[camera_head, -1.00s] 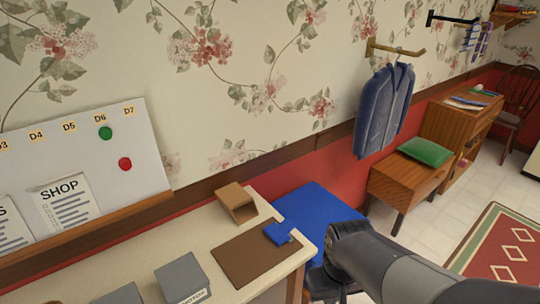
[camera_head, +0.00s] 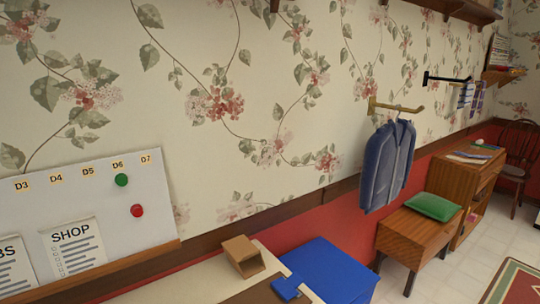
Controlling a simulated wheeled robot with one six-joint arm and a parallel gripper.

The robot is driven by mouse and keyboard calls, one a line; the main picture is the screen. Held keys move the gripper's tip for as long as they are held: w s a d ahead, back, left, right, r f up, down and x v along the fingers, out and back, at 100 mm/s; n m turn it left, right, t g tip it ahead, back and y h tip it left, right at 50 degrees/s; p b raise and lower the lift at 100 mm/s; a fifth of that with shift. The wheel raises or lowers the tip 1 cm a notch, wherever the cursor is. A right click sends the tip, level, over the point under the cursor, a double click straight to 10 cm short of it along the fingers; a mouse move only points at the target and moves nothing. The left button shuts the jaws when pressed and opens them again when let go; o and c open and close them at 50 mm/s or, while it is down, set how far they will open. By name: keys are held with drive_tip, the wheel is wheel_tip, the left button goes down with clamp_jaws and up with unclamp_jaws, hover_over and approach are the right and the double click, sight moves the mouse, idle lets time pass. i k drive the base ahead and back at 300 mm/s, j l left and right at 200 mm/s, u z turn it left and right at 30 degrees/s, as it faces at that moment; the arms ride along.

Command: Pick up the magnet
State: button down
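Two round magnets sit on the white board (camera_head: 75,212) at the left. The green magnet (camera_head: 121,180) is just below the D6 label. The red magnet (camera_head: 137,210) is lower and slightly right of the green one. A paper headed SHOP (camera_head: 72,250) is on the board, left of and below the magnets. My gripper is outside the present view, and my arm does not show either.
A desk (camera_head: 190,285) stands below the board, with a brown open box (camera_head: 243,256) and a blue item (camera_head: 286,288). A blue surface (camera_head: 330,270) lies right of the desk. A jacket (camera_head: 387,165) hangs from a wall hook (camera_head: 395,107).

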sight(122, 180)
drive_tip(key=k+j+z, duration=0.15)
drive_tip(key=k+j, duration=0.15)
drive_tip(key=k+j+u, duration=0.1)
drive_tip(key=j, duration=0.2)
drive_tip(key=k+j, duration=0.1)
drive_tip(key=j, duration=0.2)
drive_tip(key=i+j+u, duration=0.1)
drive_tip(key=k+z, duration=0.15)
drive_tip(key=k, duration=0.15)
